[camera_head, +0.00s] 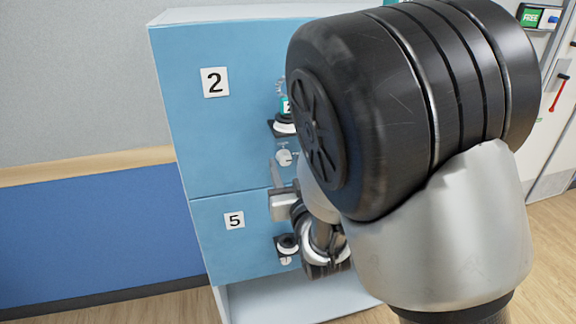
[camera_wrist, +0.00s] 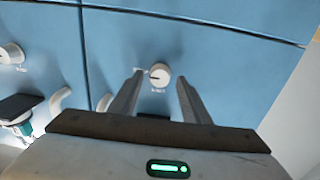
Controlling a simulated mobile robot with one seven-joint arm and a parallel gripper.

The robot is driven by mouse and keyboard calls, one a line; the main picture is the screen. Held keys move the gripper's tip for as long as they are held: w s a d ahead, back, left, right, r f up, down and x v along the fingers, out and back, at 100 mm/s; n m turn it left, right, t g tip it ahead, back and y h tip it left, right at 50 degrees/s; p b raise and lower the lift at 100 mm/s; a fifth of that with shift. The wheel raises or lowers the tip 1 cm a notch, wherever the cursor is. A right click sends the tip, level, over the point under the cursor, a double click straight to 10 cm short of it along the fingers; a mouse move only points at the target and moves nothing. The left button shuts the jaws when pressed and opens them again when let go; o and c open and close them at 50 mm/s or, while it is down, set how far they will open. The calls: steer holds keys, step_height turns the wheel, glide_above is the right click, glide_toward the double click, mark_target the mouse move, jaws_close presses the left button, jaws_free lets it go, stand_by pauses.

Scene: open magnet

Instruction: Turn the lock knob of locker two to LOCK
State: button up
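Locker two's blue door (camera_head: 240,140) carries a white number 2 plate (camera_head: 215,82) in the head view. Its small round white lock knob (camera_head: 284,157) is near the door's lower right. In the wrist view the knob (camera_wrist: 160,73) appears between my fingertips, with a dark pointer mark toward the picture's left. Small labels beside it are too small to read. My gripper (camera_wrist: 160,77) is open, with a finger on each side of the knob and visible gaps. In the head view my gripper (camera_head: 278,175) is just below the knob, partly hidden by my arm.
Locker five (camera_head: 234,250) is below, with its own lock fittings (camera_head: 287,243). Another knob (camera_wrist: 10,53) shows across a door seam in the wrist view. My arm hides the lockers at right.

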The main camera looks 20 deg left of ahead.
steer(key=c, duration=1)
steer(key=shift+c, duration=0.2)
steer(key=shift+n+b, duration=0.3)
steer(key=shift+b, duration=0.05)
steer(key=n+b, duration=0.3)
steer(key=shift+f+n, duration=0.15)
steer(key=shift+n, duration=0.15)
steer(key=n+b, duration=0.3)
steer(key=n, duration=0.1)
steer(key=n+b, duration=0.3)
steer(key=n, duration=0.3)
steer(key=shift+y+b, duration=0.3)
steer(key=shift+b, duration=0.05)
steer(key=shift+n+b, duration=1.05)
steer(key=shift+n, duration=1.05)
steer(key=shift+r, duration=0.2)
